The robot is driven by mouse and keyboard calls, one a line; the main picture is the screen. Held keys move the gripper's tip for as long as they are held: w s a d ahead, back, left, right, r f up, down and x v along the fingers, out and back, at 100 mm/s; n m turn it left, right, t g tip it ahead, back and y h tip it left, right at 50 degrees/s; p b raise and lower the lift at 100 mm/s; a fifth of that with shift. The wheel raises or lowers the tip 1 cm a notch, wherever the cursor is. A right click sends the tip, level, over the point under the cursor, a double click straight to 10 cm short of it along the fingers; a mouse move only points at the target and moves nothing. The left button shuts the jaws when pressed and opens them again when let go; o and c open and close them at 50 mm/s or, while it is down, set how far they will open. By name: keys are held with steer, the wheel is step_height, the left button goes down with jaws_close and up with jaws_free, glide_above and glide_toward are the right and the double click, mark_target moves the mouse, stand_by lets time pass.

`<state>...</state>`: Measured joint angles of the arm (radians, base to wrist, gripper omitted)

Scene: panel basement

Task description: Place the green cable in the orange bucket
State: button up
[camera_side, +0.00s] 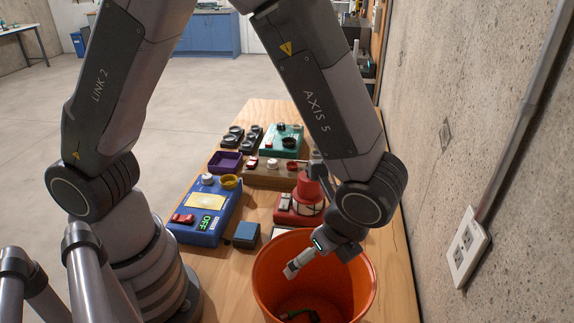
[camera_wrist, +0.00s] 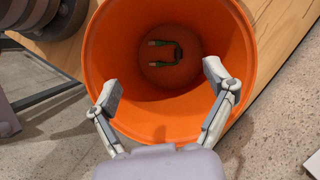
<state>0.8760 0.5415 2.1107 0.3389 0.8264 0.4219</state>
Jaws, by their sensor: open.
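The orange bucket (camera_side: 268,270) stands at the near end of the wooden table in the side view. It fills much of the wrist view (camera_wrist: 110,58), seen from above. The green cable (camera_wrist: 165,62), a small dark piece with green showing, lies on the bucket's floor. In the side view a dark piece (camera_side: 300,315) shows low inside the bucket. My gripper (camera_wrist: 160,83) is over the bucket mouth with its two fingers wide apart and nothing between them. In the side view my gripper (camera_side: 318,258) hangs at the bucket's rim, partly inside it.
A concrete wall runs close along the right.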

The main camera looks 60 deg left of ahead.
steer(key=shift+r, duration=0.1)
steer(key=a+r+n+h, duration=0.2)
steer(key=a+r+n, duration=0.35)
steer(key=r, duration=0.75)
steer(key=s+a+r+n+t+h, duration=0.1)
steer(key=s+a+r+n+t, duration=0.1)
steer(key=s+a+r+n, duration=0.2)
steer(key=s+a+r+n+t+h, duration=0.1)
steer(key=s+a+r+n+t, duration=0.2)
steer(key=a+n, duration=0.5)
steer(key=s+a+r, duration=0.1)
steer(key=a, duration=0.2)
steer(key=shift+s+a+t, duration=0.25)
steer(key=shift+t, duration=0.05)
steer(key=shift+r+n, duration=0.1)
steer(key=shift+n, duration=0.15)
